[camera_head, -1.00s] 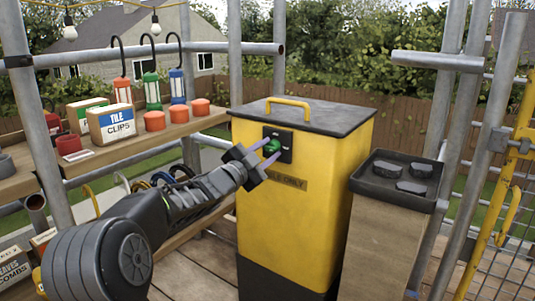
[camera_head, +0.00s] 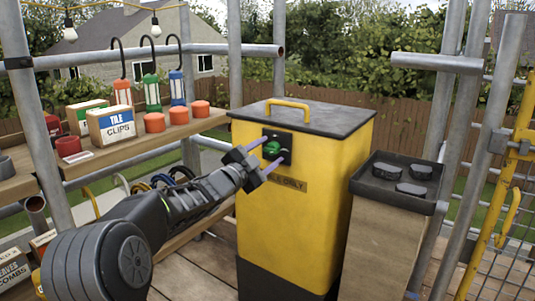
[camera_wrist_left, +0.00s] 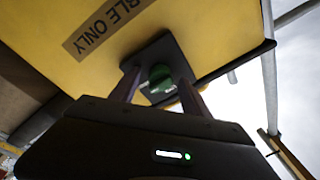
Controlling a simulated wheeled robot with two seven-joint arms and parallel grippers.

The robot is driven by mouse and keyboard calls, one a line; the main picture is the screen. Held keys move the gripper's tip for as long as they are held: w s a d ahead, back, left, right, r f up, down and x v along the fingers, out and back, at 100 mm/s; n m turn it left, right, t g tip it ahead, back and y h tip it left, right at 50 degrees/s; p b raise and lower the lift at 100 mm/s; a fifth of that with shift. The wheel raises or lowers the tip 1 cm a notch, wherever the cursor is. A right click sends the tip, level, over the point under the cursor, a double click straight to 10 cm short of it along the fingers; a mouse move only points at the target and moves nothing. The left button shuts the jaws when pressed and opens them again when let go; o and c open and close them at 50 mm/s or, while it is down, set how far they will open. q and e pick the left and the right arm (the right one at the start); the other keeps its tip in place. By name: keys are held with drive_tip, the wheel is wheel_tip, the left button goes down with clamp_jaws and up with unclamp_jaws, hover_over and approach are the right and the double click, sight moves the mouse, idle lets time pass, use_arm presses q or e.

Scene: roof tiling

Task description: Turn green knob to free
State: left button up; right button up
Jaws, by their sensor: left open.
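The green knob (camera_head: 271,148) sits on a black plate (camera_head: 285,138) on the front of a yellow bin (camera_head: 290,222) with a dark lid. My left gripper (camera_head: 268,153) is open in front of the plate, with its two purple-grey fingers spread on either side of the knob. In the left wrist view the green knob (camera_wrist_left: 160,79) shows between the fingers, on the black plate (camera_wrist_left: 178,62). I cannot tell whether either finger touches it. Any markings by the knob are too small to read. My right gripper is not in view.
A wooden post with a black tray (camera_head: 398,180) holding dark lumps stands right of the bin. A shelf (camera_head: 135,145) at left carries lanterns, orange caps and a clips box (camera_head: 111,124). Metal scaffold poles and a yellow gate (camera_head: 505,200) flank the space.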

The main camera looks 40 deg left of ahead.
use_arm(q)
drive_tip(key=s+p, duration=0.1)
drive_tip(key=s, duration=0.6)
drive_tip(key=shift+s+f+p, duration=0.4)
drive_tip(key=shift+f, duration=0.05)
